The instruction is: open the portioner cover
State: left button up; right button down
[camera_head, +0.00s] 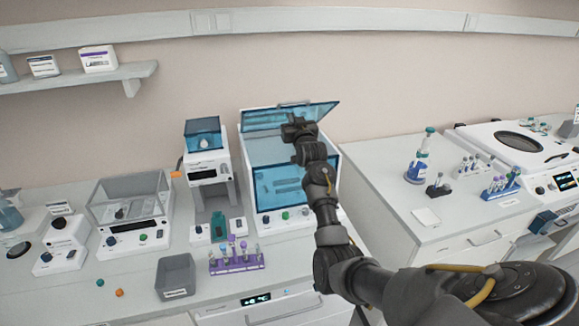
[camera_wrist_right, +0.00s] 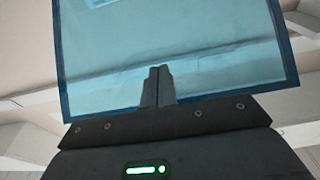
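The portioner (camera_head: 248,190) is the white machine with blue see-through panels at the back of the left bench. Its cover (camera_head: 262,118), a blue see-through panel with a dark frame, stands raised and tilted above the machine. It fills much of the right wrist view (camera_wrist_right: 110,45). A blue front panel (camera_head: 270,190) is below it. My right gripper (camera_head: 297,128) is at the underside or front of the raised cover. Its fingers (camera_wrist_right: 157,85) are together with nothing visible between them; whether they touch the cover I cannot tell. My left gripper is out of view.
A dispenser with a blue top (camera_head: 203,133) stands just left of the portioner. A purple tube rack (camera_head: 237,263) and a grey bin (camera_head: 176,276) are in front. A centrifuge-like machine (camera_head: 480,140), bottles and tube racks stand on the right bench.

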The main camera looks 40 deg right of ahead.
jog(key=b+x, duration=0.3)
jog(key=f+b+x, duration=0.1)
jog(key=b+x, duration=0.2)
jog(key=x, duration=0.1)
jog(key=shift+w+d+f, duration=0.15)
jog(key=shift+w+f, duration=0.05)
jog(key=shift+w, duration=0.1)
jog(key=shift+r, duration=0.1)
jog(key=shift+w, duration=0.1)
